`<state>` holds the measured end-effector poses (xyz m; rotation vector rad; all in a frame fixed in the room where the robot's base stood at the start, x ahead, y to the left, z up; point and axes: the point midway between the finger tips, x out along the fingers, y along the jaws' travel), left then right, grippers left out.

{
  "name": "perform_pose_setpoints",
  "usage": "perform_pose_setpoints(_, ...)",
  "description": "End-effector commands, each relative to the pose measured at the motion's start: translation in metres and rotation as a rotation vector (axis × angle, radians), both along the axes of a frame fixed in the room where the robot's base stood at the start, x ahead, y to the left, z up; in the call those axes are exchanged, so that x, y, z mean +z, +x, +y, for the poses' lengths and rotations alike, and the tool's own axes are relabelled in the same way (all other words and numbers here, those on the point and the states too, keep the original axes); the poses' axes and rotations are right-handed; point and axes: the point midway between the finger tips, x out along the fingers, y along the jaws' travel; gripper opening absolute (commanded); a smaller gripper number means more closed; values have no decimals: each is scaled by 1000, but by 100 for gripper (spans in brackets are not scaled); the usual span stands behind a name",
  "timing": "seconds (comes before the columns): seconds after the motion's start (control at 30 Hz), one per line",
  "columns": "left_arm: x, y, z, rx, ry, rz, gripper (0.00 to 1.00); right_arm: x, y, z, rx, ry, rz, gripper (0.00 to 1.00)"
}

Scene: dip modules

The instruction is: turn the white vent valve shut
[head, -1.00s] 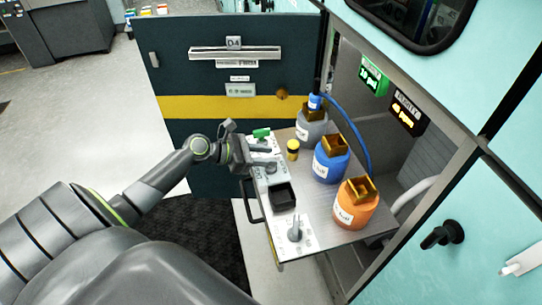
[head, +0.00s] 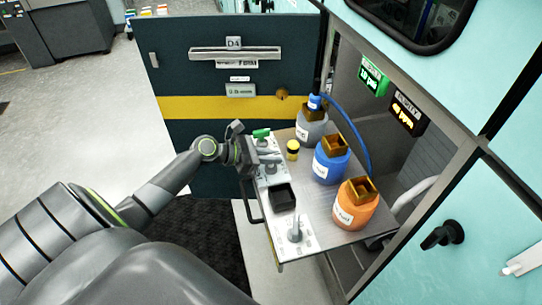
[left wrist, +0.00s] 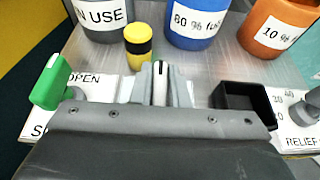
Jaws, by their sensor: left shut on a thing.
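The white vent valve handle (left wrist: 160,84) stands between the two fingers of my left gripper in the left wrist view. It is a pale upright lever with a dark line on its top. My left gripper (head: 268,157) is shut on this handle, over the white panel strip at the left edge of the pull-out shelf. In the head view the gripper hides most of the valve, and the label below it is covered. My right gripper is not in view.
A green valve handle (left wrist: 50,82) is close left of the gripper, by an OPEN label. A yellow-and-black cap (left wrist: 138,46), black square cup (left wrist: 243,100) and grey relief knob (head: 295,231) are nearby. Grey, blue (head: 331,160) and orange (head: 355,207) bottles stand behind.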

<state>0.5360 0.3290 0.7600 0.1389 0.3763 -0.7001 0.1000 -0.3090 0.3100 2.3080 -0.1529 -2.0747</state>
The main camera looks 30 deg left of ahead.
Motion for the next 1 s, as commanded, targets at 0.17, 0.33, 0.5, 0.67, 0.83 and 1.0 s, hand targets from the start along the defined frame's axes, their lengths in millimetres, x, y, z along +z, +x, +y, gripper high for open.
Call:
perform_pose_setpoints(0.17,0,0,0,-33,0,0,0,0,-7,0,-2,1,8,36)
perform_pose_setpoints(0.33,0,1,1,-117,0,1,0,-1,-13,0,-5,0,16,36)
perform_pose_setpoints(0.5,0,1,1,-250,-1,0,0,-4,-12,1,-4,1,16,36)
perform_pose_setpoints(0.67,-1,2,0,-400,-2,-1,0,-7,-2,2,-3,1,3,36)
perform_pose_setpoints(0.83,0,2,0,-562,-1,-3,0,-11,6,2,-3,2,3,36)
perform_pose_setpoints(1.0,-1,2,0,-715,-2,-3,0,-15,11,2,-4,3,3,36)
